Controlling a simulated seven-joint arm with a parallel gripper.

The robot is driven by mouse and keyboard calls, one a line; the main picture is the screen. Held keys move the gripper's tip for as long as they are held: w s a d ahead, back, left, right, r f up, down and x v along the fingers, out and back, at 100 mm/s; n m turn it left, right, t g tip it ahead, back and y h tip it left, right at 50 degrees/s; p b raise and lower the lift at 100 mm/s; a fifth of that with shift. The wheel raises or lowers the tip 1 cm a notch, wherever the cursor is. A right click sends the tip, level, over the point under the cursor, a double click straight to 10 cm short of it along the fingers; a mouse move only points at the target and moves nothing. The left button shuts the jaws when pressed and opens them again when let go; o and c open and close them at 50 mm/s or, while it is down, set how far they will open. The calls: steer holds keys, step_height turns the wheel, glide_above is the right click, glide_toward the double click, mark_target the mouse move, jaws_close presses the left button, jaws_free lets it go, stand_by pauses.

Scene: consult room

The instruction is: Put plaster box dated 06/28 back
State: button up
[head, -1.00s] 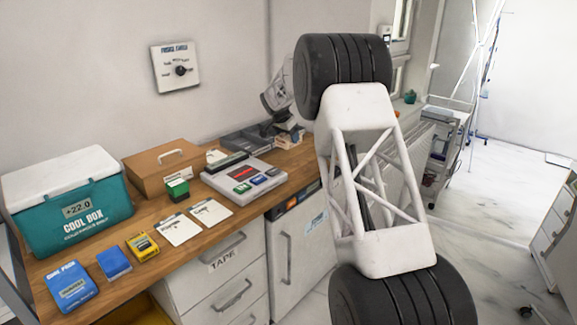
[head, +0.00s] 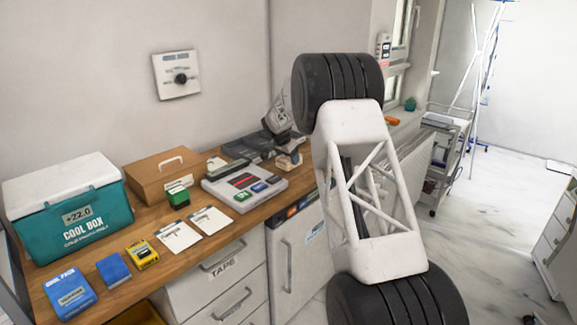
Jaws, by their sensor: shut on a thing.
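My gripper (head: 284,140) is at the far right end of the wooden counter, small in the head view and partly hidden by my own arm. It is shut on a small pale box with a brownish part (head: 289,160), held over or close to the counter. Any date on this box is too small to read, so I cannot tell whether it is the plaster box dated 06/28. A dark grey open tray (head: 240,149) is on the counter just left of the gripper.
The counter (head: 150,220) also holds a teal cool box (head: 95,222), brown case (head: 150,176), grey panel with coloured blocks (head: 222,191), green-topped box (head: 178,195), two cards (head: 178,236), yellow box (head: 142,254), blue block (head: 113,270) and cool pack (head: 70,293). My arm blocks the right side.

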steer(key=shift+f, duration=1.85)
steer(key=shift+f, duration=0.1)
steer(key=o, duration=0.9)
steer(key=v, duration=1.2)
